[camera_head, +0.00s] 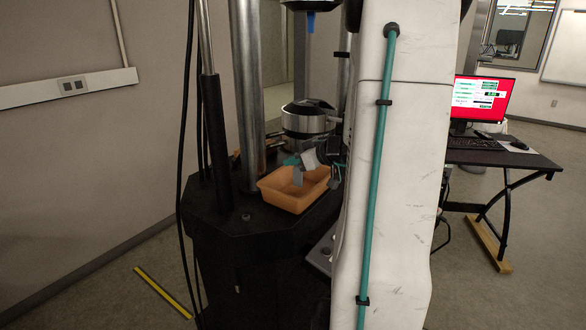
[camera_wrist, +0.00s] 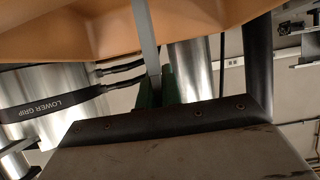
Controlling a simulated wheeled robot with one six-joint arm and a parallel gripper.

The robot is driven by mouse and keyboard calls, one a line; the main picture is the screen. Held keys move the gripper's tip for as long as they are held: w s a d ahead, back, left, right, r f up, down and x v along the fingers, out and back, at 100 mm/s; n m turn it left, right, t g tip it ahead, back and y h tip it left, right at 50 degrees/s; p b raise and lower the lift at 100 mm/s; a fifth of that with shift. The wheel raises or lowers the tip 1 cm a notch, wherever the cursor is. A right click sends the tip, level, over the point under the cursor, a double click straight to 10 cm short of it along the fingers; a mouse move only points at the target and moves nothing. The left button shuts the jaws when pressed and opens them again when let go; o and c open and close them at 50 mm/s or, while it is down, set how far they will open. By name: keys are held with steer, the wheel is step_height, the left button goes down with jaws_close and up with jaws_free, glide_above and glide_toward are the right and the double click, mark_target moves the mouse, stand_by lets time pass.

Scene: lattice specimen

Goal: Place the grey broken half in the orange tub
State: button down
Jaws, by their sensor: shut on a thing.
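The orange tub (camera_head: 283,201) stands on the dark machine base in the head view. Its orange wall (camera_wrist: 80,30) fills the top of the wrist view. My gripper (camera_head: 308,163) is over the tub's back part, near its rim. In the wrist view my gripper's green fingers (camera_wrist: 156,88) are shut on the grey broken half (camera_wrist: 147,30), a narrow flat grey strip. The strip reaches from the fingers across the tub wall to the picture's top edge. Its far end is out of view there.
A round metal lower grip (camera_head: 305,118) stands behind the tub, and its labelled body (camera_wrist: 60,105) shows in the wrist view. A steel column (camera_head: 247,95) rises left of the tub. A desk with a red-screened monitor (camera_head: 482,102) is at right.

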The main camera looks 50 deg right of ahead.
steer(key=shift+f, duration=1.05)
steer(key=shift+f, duration=0.1)
steer(key=c, duration=1.6)
jaws_free()
